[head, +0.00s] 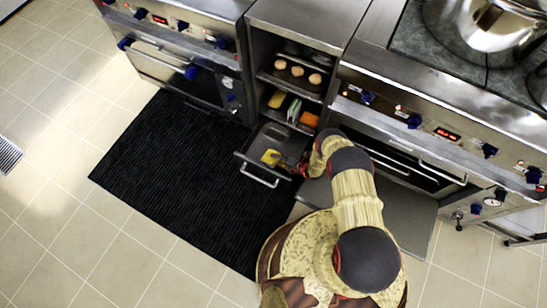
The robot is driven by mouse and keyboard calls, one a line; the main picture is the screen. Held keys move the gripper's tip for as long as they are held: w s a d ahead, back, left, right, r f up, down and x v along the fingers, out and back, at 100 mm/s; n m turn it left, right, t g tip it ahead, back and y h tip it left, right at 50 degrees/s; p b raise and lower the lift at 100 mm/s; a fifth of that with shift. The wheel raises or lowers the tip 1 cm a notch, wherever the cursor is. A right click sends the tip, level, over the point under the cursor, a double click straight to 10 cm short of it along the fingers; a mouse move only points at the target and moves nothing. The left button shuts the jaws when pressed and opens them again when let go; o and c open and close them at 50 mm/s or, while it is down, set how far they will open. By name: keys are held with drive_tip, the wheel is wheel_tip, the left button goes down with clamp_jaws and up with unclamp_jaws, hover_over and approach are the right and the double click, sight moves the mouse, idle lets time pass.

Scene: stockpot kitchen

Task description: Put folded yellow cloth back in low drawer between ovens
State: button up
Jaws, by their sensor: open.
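The low drawer (247,155) between the ovens is pulled out over the floor mat. The folded yellow cloth (270,157) lies in the drawer's area, near its middle; from above I cannot tell for sure that it rests on the drawer's bottom. My gripper (286,165) is open beside the cloth on its right, over the right part of the drawer. The fingers are small and dark here, and I cannot tell whether they touch the cloth. My arm hides part of the drawer's right side.
Above the drawer, an open shelf unit holds a tray of round buns (298,71) and several coloured folded items (293,109). A grey panel (407,215), seemingly a lowered oven door, juts out at right. Stockpots (487,22) stand on the cooktop. The black mat (180,175) is clear.

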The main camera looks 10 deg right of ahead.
drive_tip(key=p+v, duration=0.2)
drive_tip(key=v, duration=0.5)
drive_tip(key=shift+s+d+r, duration=0.15)
drive_tip(key=shift+s+r, duration=0.05)
drive_tip(key=shift+r, duration=0.05)
